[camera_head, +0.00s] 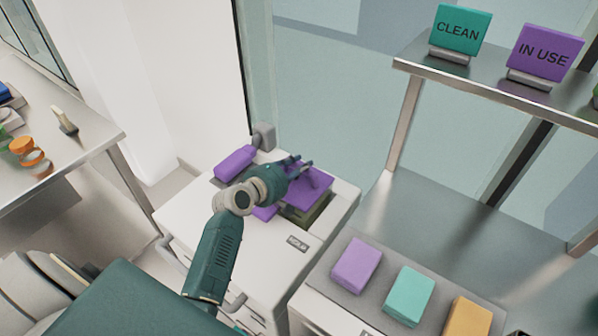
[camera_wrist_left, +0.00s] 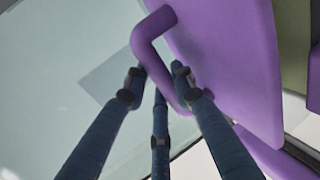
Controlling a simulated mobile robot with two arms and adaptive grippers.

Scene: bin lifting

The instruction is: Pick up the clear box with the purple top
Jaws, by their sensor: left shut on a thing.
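The box with the purple top (camera_head: 312,188) stands on a white cabinet, near its right side. Its body below the lid looks olive and see-through. In the left wrist view, the purple lid (camera_wrist_left: 225,60) fills the right part, with a bent purple handle (camera_wrist_left: 150,42) rising from it. My left gripper (camera_head: 300,167) is over the lid in the head view. My arm hides part of the lid's left side. My right gripper is not in view.
Another purple-topped item (camera_head: 235,162) lies at the cabinet's back left. The white cabinet (camera_head: 262,258) has free top at its front. Purple, teal and orange blocks sit on a lower grey surface at right. A metal shelf (camera_head: 500,92) carries CLEAN and IN USE signs.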

